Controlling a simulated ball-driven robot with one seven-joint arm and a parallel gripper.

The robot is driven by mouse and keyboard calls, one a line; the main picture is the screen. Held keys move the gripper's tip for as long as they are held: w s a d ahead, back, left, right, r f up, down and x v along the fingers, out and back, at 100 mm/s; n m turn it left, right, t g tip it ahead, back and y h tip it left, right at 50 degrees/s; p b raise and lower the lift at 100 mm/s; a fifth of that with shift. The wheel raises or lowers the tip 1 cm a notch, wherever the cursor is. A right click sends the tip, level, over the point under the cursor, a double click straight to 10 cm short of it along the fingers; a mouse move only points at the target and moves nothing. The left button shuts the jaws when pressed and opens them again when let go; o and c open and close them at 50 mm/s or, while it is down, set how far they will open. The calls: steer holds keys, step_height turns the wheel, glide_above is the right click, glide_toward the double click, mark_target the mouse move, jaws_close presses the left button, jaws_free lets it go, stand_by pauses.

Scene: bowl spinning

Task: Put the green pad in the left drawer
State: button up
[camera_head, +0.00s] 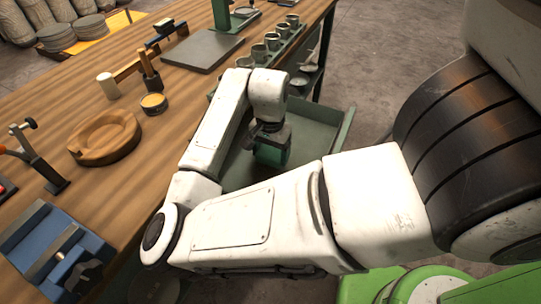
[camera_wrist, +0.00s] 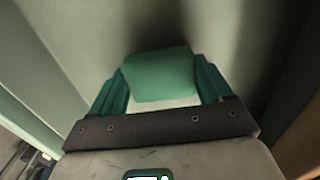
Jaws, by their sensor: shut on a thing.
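The green pad (camera_wrist: 160,76) sits between the two green fingers of my gripper (camera_wrist: 163,88) in the wrist view. My gripper is shut on it. In the head view the pad (camera_head: 272,153) shows as a small dark green block below my gripper (camera_head: 271,138). An open green-grey drawer (camera_head: 318,127) extends from the front of the bench. The pad and gripper are over or inside this drawer; their height above its floor is unclear. The drawer's floor (camera_wrist: 225,30) fills much of the wrist view. My arm hides the drawer's near left part.
The wooden workbench (camera_head: 150,75) holds a round wooden bowl (camera_head: 104,137), a small tin (camera_head: 154,103), a wooden mallet (camera_head: 108,86), a blue vise-like tool (camera_head: 55,255) and a dark flat board (camera_head: 203,50). Several metal cups (camera_head: 272,42) stand in a rack at the far edge.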

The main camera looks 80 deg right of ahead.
mark_target(271, 153)
steer(key=shift+f, duration=0.8)
steer(key=shift+f, duration=0.1)
steer(key=o, duration=0.9)
steer(key=shift+o, duration=0.2)
step_height(271, 153, up, 12)
steer(key=p, duration=0.1)
